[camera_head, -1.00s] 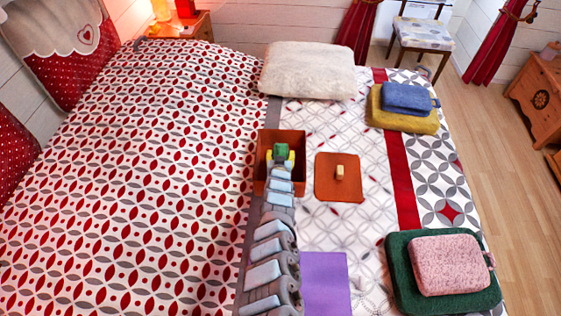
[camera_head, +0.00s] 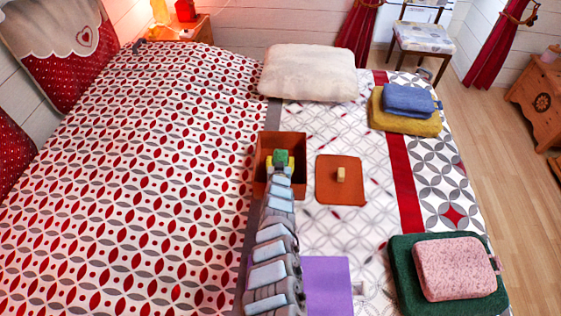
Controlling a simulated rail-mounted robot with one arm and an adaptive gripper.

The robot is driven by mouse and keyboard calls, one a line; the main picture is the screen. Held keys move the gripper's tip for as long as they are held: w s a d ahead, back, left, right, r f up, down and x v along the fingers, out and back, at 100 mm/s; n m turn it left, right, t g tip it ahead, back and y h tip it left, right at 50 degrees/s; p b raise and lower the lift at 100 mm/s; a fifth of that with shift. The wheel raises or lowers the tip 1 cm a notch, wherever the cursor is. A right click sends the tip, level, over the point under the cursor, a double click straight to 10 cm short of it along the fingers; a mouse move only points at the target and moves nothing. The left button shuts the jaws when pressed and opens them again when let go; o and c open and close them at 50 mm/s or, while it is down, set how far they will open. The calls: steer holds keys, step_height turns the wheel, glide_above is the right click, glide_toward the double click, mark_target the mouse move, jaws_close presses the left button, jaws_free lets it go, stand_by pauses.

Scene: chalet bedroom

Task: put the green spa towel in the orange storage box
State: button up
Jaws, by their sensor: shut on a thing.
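The orange storage box (camera_head: 293,140) stands open on the bed near the middle of the view. My gripper (camera_head: 280,160) is over the box opening and seems to be partly inside it. It is shut on a small bright green thing, the green spa towel (camera_head: 281,156), which shows between the yellowish fingers. The arm hides the near side of the box and the lower part of the towel. I cannot tell whether the towel touches the box floor.
A flat orange lid with a pale knob (camera_head: 326,190) lies right of the box. A purple mat (camera_head: 328,285) is nearer. A pink towel (camera_head: 455,268) lies on a dark green one (camera_head: 404,283). Blue and yellow towels (camera_head: 407,99) and a white pillow (camera_head: 308,72) lie farther back.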

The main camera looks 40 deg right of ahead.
steer(key=shift+f+b, duration=0.4)
steer(key=shift+f, duration=0.15)
steer(key=o, duration=1.2)
steer(key=shift+o, duration=0.2)
steer(key=shift+r, duration=0.1)
